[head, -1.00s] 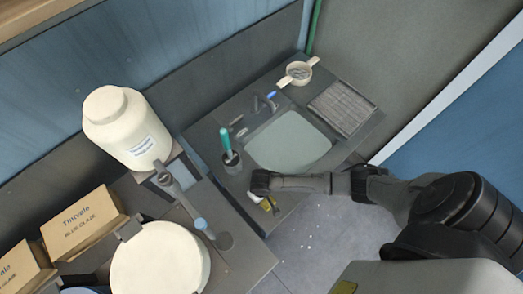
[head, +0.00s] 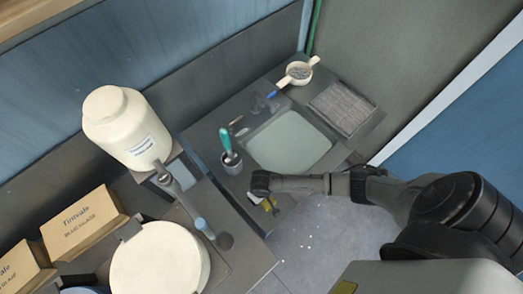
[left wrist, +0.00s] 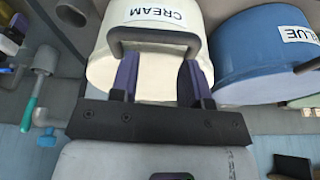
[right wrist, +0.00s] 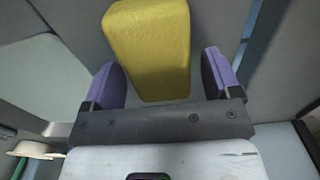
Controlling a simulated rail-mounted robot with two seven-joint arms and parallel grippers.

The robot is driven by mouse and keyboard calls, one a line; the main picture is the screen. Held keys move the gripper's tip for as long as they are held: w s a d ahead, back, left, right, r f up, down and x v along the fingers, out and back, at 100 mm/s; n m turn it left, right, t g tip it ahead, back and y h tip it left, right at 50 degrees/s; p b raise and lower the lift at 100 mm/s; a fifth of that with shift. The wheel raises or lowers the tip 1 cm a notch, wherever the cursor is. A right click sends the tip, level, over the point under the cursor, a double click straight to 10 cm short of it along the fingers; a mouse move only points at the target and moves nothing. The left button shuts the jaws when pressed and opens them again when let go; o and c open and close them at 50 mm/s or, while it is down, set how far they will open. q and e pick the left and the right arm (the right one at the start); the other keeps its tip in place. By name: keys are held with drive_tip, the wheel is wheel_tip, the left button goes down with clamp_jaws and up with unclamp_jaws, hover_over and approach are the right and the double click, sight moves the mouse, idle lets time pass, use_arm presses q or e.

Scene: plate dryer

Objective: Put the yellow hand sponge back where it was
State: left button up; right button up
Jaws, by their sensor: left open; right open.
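The yellow hand sponge (right wrist: 150,45) is large in the right wrist view, in front of and between the fingers of my right gripper (right wrist: 163,80). The fingers are open, with gaps on both sides, and do not grip it. In the head view my right gripper (head: 265,198) is at the front edge of the sink counter (head: 212,128), and only a small yellow patch shows there. My left gripper (left wrist: 158,78) is open around the view of the cream bucket (left wrist: 150,72) and its grey handle, holding nothing. My left gripper does not show in the head view.
The sink basin (head: 290,142) lies behind my right gripper, with a drying rack (head: 342,108) to its right and a strainer (head: 299,72) behind. A grey cup (head: 231,163) with a turquoise-handled brush stands left of the basin. A blue bucket (left wrist: 262,60) stands beside the cream one.

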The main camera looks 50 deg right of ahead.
wheel_tip(320, 180, up, 11)
drive_tip(key=p, duration=0.1)
drive_tip(key=s+a+r+n+t+y, duration=0.2)
drive_tip(key=s+a+r, duration=0.3)
drive_tip(key=s, duration=0.1)
drive_tip(key=s+d+r+n+t+h, duration=0.1)
drive_tip(key=s+d+r, duration=0.4)
drive_tip(key=s+r, duration=0.1)
drive_tip(key=shift+s+d+r+t+h, duration=0.3)
drive_tip(key=shift+s+r+h, duration=0.1)
drive_tip(key=shift+s, duration=0.25)
drive_tip(key=shift+a, duration=0.1)
idle(1.5)
